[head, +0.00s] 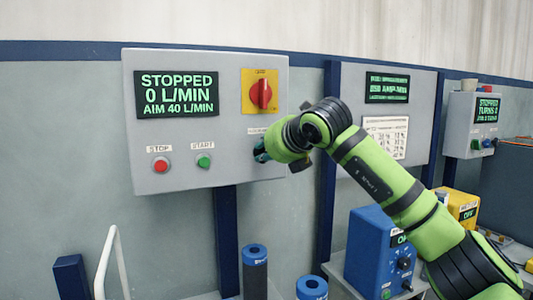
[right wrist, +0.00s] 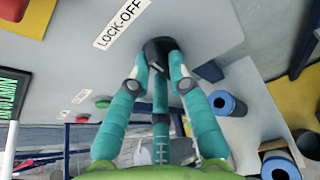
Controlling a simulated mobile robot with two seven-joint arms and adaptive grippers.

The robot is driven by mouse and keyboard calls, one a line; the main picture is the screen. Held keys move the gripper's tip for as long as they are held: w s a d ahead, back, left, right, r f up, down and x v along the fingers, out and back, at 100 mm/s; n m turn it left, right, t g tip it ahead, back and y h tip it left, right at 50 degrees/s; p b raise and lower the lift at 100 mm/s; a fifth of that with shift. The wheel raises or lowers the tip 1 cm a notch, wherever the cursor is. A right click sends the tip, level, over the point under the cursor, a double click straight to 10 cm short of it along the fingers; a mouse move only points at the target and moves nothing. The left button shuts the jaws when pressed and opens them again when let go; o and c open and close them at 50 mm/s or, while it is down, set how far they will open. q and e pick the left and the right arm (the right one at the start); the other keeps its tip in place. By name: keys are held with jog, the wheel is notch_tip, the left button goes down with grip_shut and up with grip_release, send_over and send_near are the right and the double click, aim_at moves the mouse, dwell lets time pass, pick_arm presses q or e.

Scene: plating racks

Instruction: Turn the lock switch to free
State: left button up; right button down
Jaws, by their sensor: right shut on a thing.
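A grey control panel (head: 225,165) is on the wall, with its display (head: 176,93) reading STOPPED, 0 L/MIN, AIM 40 L/MIN. In the right wrist view a label (right wrist: 121,23) reading LOCK-OFF is on the panel beside a dark knob (right wrist: 158,46). My right gripper (right wrist: 160,58) is shut on this knob, with its teal fingers around it. In the head view my right gripper (head: 262,152) is at the panel's lower right and hides the knob. The knob's pointing direction cannot be told. My left gripper is not in view.
A red rotary handle (head: 261,94) on a yellow plate is above my gripper. A red stop button (head: 161,165) and green start button (head: 204,161) are to the left. A blue box (head: 370,255) stands below my arm. Blue-capped cylinders (head: 255,270) stand below the panel.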

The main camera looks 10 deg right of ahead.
jog(key=shift+a+f+n+h, duration=0.1)
jog(key=shift+n+h, duration=0.5)
jog(key=shift+n, duration=0.1)
jog(key=c, duration=1.4)
grip_release()
jog(key=shift+s, duration=0.25)
jog(key=v, duration=1.1)
jog(key=shift+s, duration=0.3)
